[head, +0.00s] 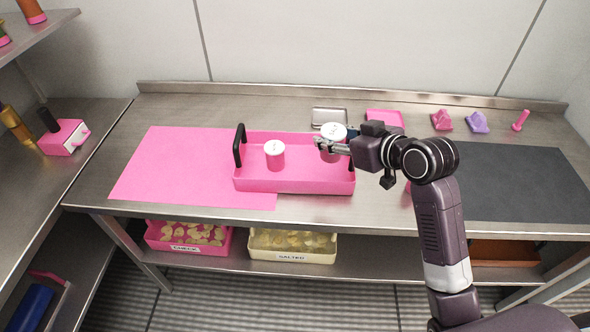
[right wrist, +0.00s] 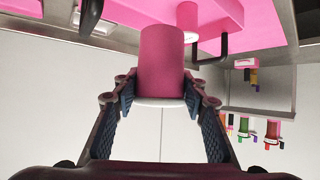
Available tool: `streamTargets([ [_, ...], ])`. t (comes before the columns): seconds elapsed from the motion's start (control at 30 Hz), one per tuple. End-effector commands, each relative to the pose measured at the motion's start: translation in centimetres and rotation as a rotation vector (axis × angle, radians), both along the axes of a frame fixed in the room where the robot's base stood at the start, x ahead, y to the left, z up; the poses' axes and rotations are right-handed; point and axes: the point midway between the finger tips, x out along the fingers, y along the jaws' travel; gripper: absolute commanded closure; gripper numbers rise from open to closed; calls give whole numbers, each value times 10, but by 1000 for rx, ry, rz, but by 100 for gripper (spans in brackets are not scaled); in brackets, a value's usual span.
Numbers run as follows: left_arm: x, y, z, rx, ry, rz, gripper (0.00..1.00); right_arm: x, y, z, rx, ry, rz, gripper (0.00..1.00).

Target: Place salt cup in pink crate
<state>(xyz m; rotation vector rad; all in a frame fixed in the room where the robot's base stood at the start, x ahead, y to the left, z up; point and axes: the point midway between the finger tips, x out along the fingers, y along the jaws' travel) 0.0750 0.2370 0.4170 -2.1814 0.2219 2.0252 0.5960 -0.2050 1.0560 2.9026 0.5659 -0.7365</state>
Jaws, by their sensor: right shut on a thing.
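The pink crate (head: 300,186) with black end handles stands on the steel table. A pink cup with a white lid (head: 275,157) stands inside its left half. A second white-lidded pink cup (head: 329,154) is in my right gripper (head: 328,146), above the crate's right part. I cannot read a label to tell which one is the salt cup. In the right wrist view, the fingers (right wrist: 160,108) are shut on the held cup (right wrist: 161,62) near its white lid. The crate (right wrist: 229,12) and the other cup (right wrist: 187,14) show beyond it. My left gripper is out of view.
A pink mat (head: 170,165) lies left of the crate, a dark mat (head: 520,180) at right. A metal tray (head: 329,116) and pink tray (head: 385,117) lie behind. Small pink and purple items stand at the back right. Bins of chips (head: 187,235) sit on the lower shelf.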

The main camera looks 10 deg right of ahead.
Motion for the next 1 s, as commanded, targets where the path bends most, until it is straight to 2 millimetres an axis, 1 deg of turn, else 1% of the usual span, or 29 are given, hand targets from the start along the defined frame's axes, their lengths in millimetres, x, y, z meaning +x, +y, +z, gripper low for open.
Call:
streamTargets([
  [0.03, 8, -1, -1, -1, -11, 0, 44, 18, 3, 7, 0, -7, -49, 92],
  [0.1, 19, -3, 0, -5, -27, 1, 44, 41, 4, 15, -1, -8, -124, 92],
  [0.2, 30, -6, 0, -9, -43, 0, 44, 68, 5, 30, 0, -9, -220, 92],
  [0.33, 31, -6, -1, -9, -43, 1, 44, 88, 7, 46, -1, -5, -301, 92],
  [0.43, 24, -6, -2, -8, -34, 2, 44, 95, 8, 54, -1, -1, -334, 92],
  [0.5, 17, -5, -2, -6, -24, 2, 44, 97, 7, 53, -2, 1, -346, 92],
  [0.57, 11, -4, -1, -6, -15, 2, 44, 98, 7, 45, -3, 5, -351, 92],
  [0.67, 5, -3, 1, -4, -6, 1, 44, 97, 7, 23, -4, 9, -350, 92],
  [0.9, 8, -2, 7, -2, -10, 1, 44, 96, 7, -42, -3, 9, -349, 92],
  [1.0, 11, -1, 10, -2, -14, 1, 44, 96, 7, -66, -4, 8, -350, 92],
])
